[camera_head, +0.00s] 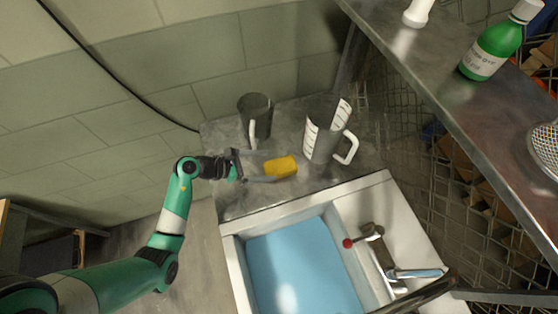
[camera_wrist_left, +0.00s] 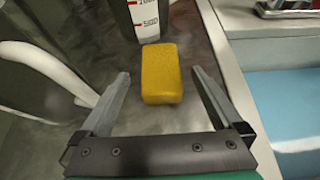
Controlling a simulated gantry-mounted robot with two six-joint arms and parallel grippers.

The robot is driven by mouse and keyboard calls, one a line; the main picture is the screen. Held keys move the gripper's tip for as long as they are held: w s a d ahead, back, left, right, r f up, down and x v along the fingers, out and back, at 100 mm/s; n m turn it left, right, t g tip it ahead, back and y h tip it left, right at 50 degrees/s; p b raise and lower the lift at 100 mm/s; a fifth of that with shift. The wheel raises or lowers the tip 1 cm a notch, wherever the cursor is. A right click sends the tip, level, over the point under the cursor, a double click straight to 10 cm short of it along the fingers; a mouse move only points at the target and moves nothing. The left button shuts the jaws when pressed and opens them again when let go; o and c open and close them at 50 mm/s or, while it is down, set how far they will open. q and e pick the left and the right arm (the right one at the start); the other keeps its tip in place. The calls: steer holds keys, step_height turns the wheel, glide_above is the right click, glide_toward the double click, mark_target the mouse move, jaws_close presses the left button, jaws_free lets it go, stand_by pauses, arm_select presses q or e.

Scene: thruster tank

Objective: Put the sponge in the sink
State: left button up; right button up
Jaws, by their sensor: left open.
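A yellow sponge (camera_head: 280,167) lies on the grey metal counter, beside the sink. My left gripper (camera_head: 268,167) is open, with its fingers reaching toward the sponge. In the left wrist view the sponge (camera_wrist_left: 162,74) sits ahead, between the lines of the two open fingers (camera_wrist_left: 160,85), with clear space on both sides of it. The white sink (camera_head: 232,262) with a blue basin is in front of the counter; part of its rim also shows at the right of the left wrist view (camera_wrist_left: 225,28). My right gripper is not in view.
A dark mug (camera_head: 256,118) and a measuring jug (camera_head: 324,140) stand behind the sponge on the counter; the jug is close to it. A tap (camera_head: 375,240) is at the sink's right. A shelf (camera_head: 450,100) at upper right holds a green bottle (camera_head: 497,45).

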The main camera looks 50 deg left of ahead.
arm_select(q)
steer(key=shift+v, duration=1.25)
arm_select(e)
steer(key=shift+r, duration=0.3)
